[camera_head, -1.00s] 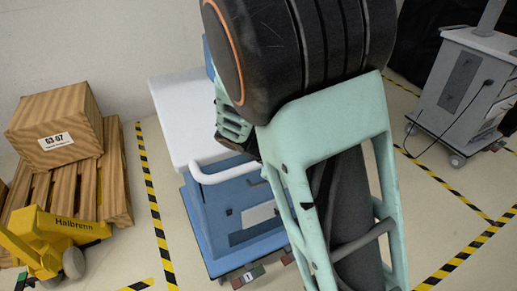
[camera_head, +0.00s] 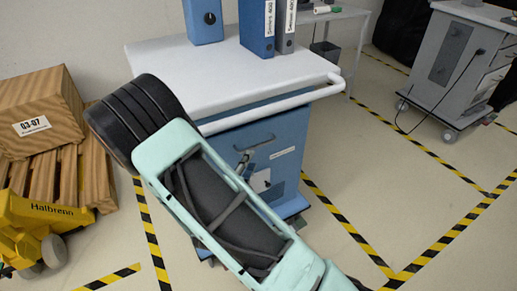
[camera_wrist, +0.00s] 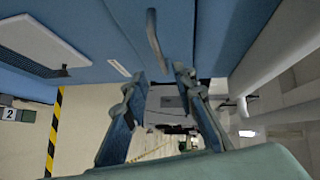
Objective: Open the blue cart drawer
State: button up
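The blue cart (camera_head: 290,185) stands mid-view with a white top and a white push bar. Its blue drawer front (camera_head: 285,140) faces my arm and looks closed. The drawer's handle (camera_head: 255,143) is a thin bar beside a pale label. In the wrist view the handle (camera_wrist: 154,42) lies just ahead of my gripper (camera_wrist: 160,76). The two fingers are open and apart, with nothing between them. The handle appears beyond the fingertips; I cannot tell if they touch. In the head view my arm partly hides the cart front and most of the gripper.
Blue binders (camera_head: 257,25) stand on the cart top. The white push bar (camera_head: 275,105) juts out above the drawer. A yellow pallet jack (camera_head: 45,225) and wooden crate (camera_head: 38,110) are left. A grey cart (camera_head: 455,65) stands right, with clear floor between.

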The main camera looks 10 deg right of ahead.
aim_at(259, 145)
jog(key=b+x, duration=0.1)
jog(key=x, duration=0.9)
jog(key=shift+r+b, duration=0.1)
jog(key=shift+b, duration=0.3)
grip_shut()
